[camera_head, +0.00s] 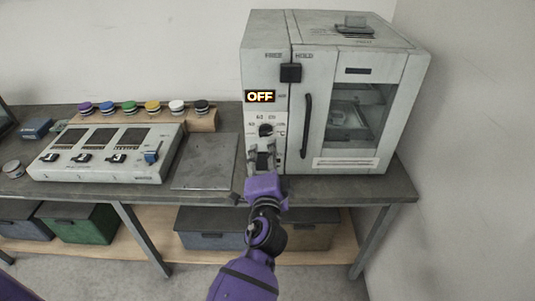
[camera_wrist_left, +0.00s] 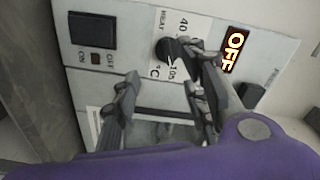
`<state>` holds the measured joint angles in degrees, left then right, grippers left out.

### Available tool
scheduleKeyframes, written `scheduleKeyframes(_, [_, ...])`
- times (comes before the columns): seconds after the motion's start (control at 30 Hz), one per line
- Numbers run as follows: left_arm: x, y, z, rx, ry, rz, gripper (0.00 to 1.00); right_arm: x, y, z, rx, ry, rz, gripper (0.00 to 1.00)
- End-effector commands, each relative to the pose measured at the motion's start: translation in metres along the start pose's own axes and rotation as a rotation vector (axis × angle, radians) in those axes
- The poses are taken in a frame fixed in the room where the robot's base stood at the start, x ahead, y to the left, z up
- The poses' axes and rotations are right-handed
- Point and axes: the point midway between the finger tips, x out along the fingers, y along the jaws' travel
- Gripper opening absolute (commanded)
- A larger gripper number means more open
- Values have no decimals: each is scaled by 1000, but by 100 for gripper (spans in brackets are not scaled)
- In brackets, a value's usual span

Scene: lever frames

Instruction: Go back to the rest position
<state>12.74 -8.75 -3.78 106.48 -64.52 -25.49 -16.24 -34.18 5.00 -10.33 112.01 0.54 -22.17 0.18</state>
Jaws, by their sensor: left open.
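My left gripper (camera_head: 263,152) is open in front of the lower control panel of a grey oven-like cabinet (camera_head: 264,70). In the left wrist view, the open fingers (camera_wrist_left: 163,88) are apart with nothing between them. A dark round knob (camera_wrist_left: 172,50) is near the tip of one finger; I cannot tell if they touch. A black square switch (camera_wrist_left: 92,30) marked ON and OFF sits on the same panel. The display (camera_head: 260,96) reads OFF and also shows in the left wrist view (camera_wrist_left: 234,50). My right gripper is not in view.
The cabinet's glass door (camera_head: 352,115) with a dark handle (camera_head: 306,125) looks closed. A slider panel (camera_head: 105,152), a row of coloured knobs (camera_head: 152,107) and a flat grey plate (camera_head: 205,162) lie left on the bench. Bins (camera_head: 80,222) stand below. A wall closes the right side.

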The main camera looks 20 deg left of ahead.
Motion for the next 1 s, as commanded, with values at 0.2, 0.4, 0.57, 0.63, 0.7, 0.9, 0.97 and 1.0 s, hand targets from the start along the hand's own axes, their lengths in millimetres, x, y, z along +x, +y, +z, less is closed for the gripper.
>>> scheduleKeyframes(0.2, [0,0,0,0,0,0,40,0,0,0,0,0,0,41])
scheduleKeyframes(0.4, [0,2,-2,-59,7,12,40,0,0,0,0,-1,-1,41])
scheduleKeyframes(0.57, [-6,21,-7,-287,39,93,40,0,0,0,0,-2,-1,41])
scheduleKeyframes(0.63, [-21,45,6,-410,33,167,40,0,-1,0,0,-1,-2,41])
scheduleKeyframes(0.7, [-44,75,27,-535,7,254,40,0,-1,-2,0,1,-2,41])
scheduleKeyframes(0.9, [-135,153,95,-825,-135,476,40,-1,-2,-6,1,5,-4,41])
scheduleKeyframes(0.97, [-170,173,118,-899,-196,536,40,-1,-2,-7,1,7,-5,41])
scheduleKeyframes(1.0, [-194,184,132,-940,-239,571,40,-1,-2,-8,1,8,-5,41])
